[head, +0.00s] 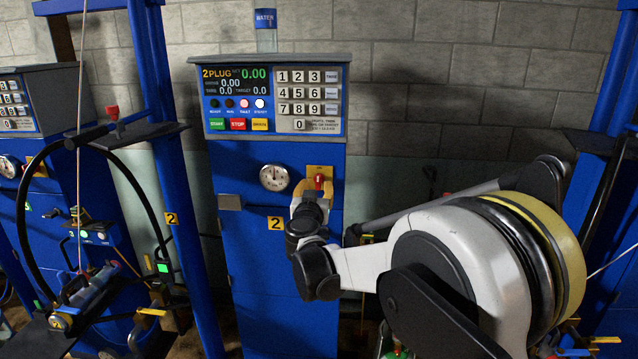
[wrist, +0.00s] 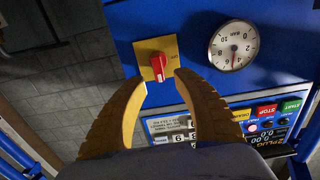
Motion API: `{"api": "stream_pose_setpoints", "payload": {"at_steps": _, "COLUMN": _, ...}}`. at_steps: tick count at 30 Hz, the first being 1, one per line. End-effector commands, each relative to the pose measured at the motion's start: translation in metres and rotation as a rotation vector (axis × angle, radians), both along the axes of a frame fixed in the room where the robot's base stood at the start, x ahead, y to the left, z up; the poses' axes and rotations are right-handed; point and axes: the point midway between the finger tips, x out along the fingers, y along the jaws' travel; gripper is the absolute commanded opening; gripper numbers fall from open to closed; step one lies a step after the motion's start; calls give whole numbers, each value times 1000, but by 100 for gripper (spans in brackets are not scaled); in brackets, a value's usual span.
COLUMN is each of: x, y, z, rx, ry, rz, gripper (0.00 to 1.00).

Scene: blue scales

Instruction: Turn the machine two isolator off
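The machine two isolator is a red rotary knob (head: 319,181) on a yellow plate, on the blue front of the machine labelled 2 (head: 245,270). The wrist view shows the knob (wrist: 158,66) close up, its grip roughly upright in that picture. My gripper (head: 309,188) is at the plate and partly covers it in the head view. In the wrist view my gripper (wrist: 159,78) has its two yellow fingers spread apart, with the knob just beyond and between the tips. Nothing is held. Contact with the knob cannot be told.
A round pressure gauge (head: 274,177) sits beside the isolator. Above is the control panel (head: 272,100) with display, keypad and buttons. Blue posts (head: 165,180) and another machine stand to the left.

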Motion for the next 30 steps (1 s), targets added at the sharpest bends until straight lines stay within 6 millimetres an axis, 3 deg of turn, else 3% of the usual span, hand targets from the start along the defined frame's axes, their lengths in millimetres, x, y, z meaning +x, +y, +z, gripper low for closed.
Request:
{"api": "stream_pose_setpoints", "payload": {"at_steps": 3, "x": 23, "y": -2, "z": -2, "rx": 0, "ry": 0, "rz": -1, "gripper": 36}}
{"api": "stream_pose_setpoints", "payload": {"at_steps": 9, "x": 45, "y": -2, "z": -1, "rx": 0, "ry": 0, "rz": -1, "gripper": 36}}
{"api": "stream_pose_setpoints", "payload": {"at_steps": 19, "x": 49, "y": -2, "z": 0, "rx": 0, "ry": 1, "rz": -1, "gripper": 36}}
{"api": "stream_pose_setpoints", "payload": {"at_steps": 20, "x": 49, "y": -2, "z": 0, "rx": 0, "ry": 1, "rz": -1, "gripper": 32}}
{"api": "stream_pose_setpoints", "payload": {"at_steps": 23, "x": 49, "y": -2, "z": 0, "rx": 0, "ry": 1, "rz": -1, "gripper": 1}}
{"api": "stream_pose_setpoints", "payload": {"at_steps": 30, "x": 49, "y": -2, "z": 1, "rx": -1, "ry": 1, "rz": -1, "gripper": 0}}
